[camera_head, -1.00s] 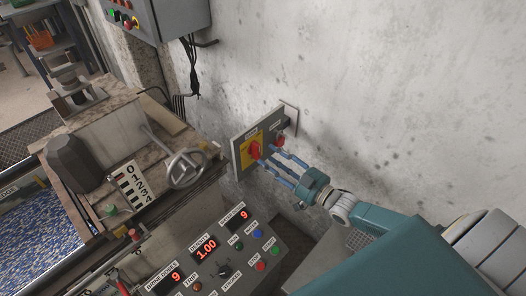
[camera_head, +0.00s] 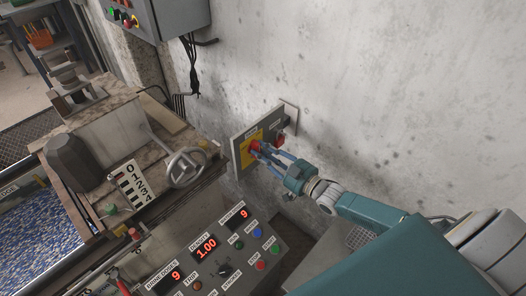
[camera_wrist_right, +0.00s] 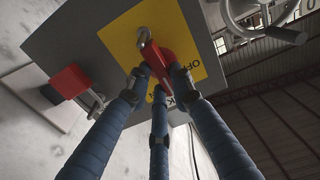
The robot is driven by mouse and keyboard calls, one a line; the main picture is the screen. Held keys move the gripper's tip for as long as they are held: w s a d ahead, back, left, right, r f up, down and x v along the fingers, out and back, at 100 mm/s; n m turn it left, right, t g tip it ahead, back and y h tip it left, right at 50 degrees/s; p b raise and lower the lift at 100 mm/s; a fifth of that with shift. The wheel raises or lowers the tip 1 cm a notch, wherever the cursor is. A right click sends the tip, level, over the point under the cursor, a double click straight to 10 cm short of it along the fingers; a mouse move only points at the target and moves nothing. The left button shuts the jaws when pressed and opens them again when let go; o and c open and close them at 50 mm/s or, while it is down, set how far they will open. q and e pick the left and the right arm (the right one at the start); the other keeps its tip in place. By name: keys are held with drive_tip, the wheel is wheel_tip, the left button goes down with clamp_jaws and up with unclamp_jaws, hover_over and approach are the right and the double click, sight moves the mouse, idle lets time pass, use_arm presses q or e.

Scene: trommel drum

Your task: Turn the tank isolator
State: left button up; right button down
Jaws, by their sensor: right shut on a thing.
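The tank isolator is a red rotary handle (camera_head: 256,146) on a yellow plate (camera_head: 246,158), fixed to a grey panel on the wall. In the right wrist view the red handle (camera_wrist_right: 153,52) lies at a slant on the yellow plate (camera_wrist_right: 190,25), with "OFF" lettering partly visible. My right gripper (camera_head: 263,150) is at the handle, its blue fingers shut around it. In the right wrist view the fingertips (camera_wrist_right: 156,84) close on the lower part of the handle and partly hide it. My left gripper is not in view.
A handwheel (camera_head: 186,168) is to the left. A control console (camera_head: 215,255) with displays and buttons stands below.

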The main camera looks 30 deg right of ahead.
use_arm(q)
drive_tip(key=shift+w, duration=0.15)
use_arm(e)
drive_tip(key=shift+n, duration=0.6)
drive_tip(key=shift+a+r+n, duration=0.1)
drive_tip(key=shift+n, duration=0.6)
drive_tip(key=n, duration=0.3)
drive_tip(key=shift+a+n+p, duration=0.1)
drive_tip(key=shift+n+p, duration=0.2)
drive_tip(key=shift+p, duration=0.05)
drive_tip(key=n, duration=0.3)
drive_tip(key=shift+s+a+n, duration=0.1)
drive_tip(key=shift+a+n, duration=0.05)
drive_tip(key=shift+n, duration=0.15)
drive_tip(key=n+b, duration=0.1)
drive_tip(key=n, duration=0.2)
drive_tip(key=shift+a+n, duration=0.1)
drive_tip(key=shift+n, duration=0.2)
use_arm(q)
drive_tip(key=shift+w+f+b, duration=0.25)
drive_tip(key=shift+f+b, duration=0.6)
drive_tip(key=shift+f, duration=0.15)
use_arm(e)
drive_tip(key=shift+s+a+f+n, duration=0.1)
drive_tip(key=shift+n, duration=1)
drive_tip(key=shift+a+f+n, duration=0.1)
drive_tip(key=shift+n, duration=1)
